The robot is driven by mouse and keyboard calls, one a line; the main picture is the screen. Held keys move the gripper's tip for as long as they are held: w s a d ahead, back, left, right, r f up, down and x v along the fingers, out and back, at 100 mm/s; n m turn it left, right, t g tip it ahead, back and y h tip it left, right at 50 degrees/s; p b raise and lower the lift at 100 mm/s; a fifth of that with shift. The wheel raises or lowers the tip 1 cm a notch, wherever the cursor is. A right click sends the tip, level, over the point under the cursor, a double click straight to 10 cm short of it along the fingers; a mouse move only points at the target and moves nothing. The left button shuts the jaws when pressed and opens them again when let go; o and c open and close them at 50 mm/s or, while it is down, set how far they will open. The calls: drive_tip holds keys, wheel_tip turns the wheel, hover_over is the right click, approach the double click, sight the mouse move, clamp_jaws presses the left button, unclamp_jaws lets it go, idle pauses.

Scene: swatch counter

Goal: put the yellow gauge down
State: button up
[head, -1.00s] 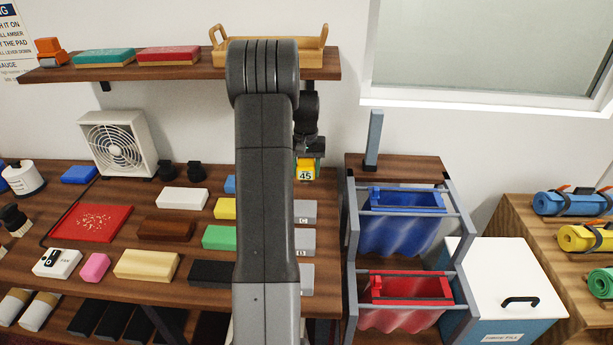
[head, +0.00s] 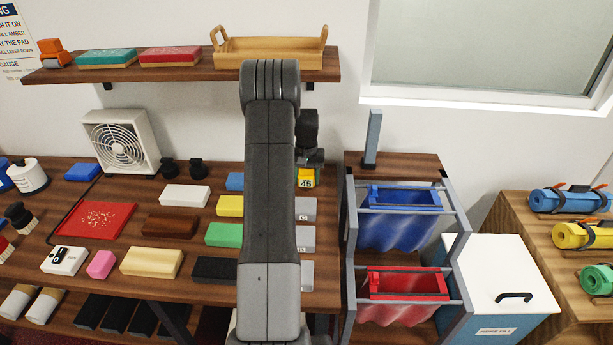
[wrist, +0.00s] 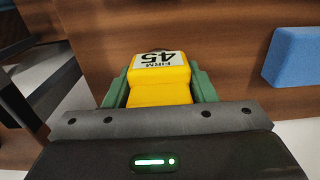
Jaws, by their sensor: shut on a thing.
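The yellow gauge (wrist: 160,92) has a white label reading "FIRM 45", upside down in the wrist view. My gripper (wrist: 159,84) is shut on it, with a green finger on each side. In the head view the gauge (head: 306,181) hangs below my gripper (head: 308,166), over the back right end of the brown counter (head: 140,222). Whether the gauge touches the counter cannot be told. My arm hides part of the counter to its left.
A blue block (wrist: 295,58) lies to the right in the wrist view. Grey plates (head: 305,209) lie in front of the gauge in the head view. A rack with a blue bin (head: 400,225) and a red bin (head: 408,295) stands right of the counter. A shelf (head: 180,72) hangs above.

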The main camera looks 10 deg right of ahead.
drive_tip(key=shift+f, duration=0.1)
drive_tip(key=shift+f, duration=0.15)
drive_tip(key=o, duration=0.9)
wheel_tip(320, 180, up, 8)
drive_tip(key=shift+b, duration=0.7)
